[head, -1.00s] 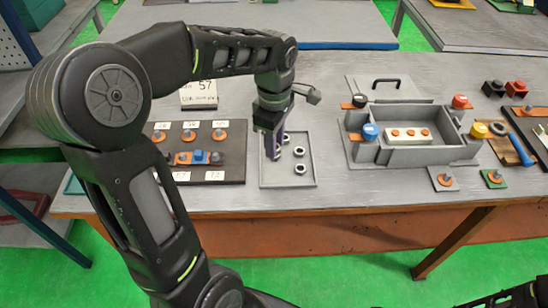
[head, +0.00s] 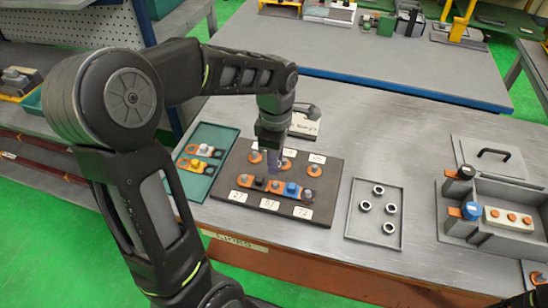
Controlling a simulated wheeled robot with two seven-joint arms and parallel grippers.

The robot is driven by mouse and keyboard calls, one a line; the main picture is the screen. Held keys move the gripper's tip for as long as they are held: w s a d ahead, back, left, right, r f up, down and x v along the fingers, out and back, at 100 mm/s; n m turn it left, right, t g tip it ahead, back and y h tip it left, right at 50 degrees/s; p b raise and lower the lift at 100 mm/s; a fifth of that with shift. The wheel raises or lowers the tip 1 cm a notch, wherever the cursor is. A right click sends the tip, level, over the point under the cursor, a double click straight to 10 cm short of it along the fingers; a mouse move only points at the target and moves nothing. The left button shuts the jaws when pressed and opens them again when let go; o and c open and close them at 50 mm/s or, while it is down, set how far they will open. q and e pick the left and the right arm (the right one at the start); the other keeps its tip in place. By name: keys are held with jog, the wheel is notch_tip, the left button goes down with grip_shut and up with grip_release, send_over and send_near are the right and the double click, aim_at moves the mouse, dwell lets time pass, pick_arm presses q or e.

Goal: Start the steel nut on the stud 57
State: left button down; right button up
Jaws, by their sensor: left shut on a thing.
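My left gripper (head: 274,165) points down over the dark stud board (head: 325,190), its fingers close above the middle of the board. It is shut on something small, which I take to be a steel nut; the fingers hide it. The board bears orange discs with studs, a front row with black, blue (head: 291,189) and grey tops, and white number cards. The front middle card (head: 269,204) seems to read 57, but the print is small. The stud under the fingers is partly hidden. Several steel nuts (head: 365,206) lie in the grey tray (head: 361,230). My right gripper is not in view.
A green tray (head: 221,146) with orange and yellow parts lies left of the board. A grey open box (head: 485,190) with coloured knobs and a handled lid (head: 487,158) are at the right. Bare table lies behind the nut tray.

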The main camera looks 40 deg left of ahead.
aim_at(275, 185)
pick_arm(q)
jog(key=shift+f, duration=0.15)
jog(key=shift+f+b, duration=2.45)
jog(key=shift+f, duration=0.75)
jog(key=shift+f+b, duration=0.65)
jog(key=shift+b, duration=0.1)
jog(key=shift+s+f, duration=0.1)
jog(key=shift+f, duration=0.05)
dwell(0.8)
jog(key=m, duration=0.6)
jog(key=shift+f, duration=0.1)
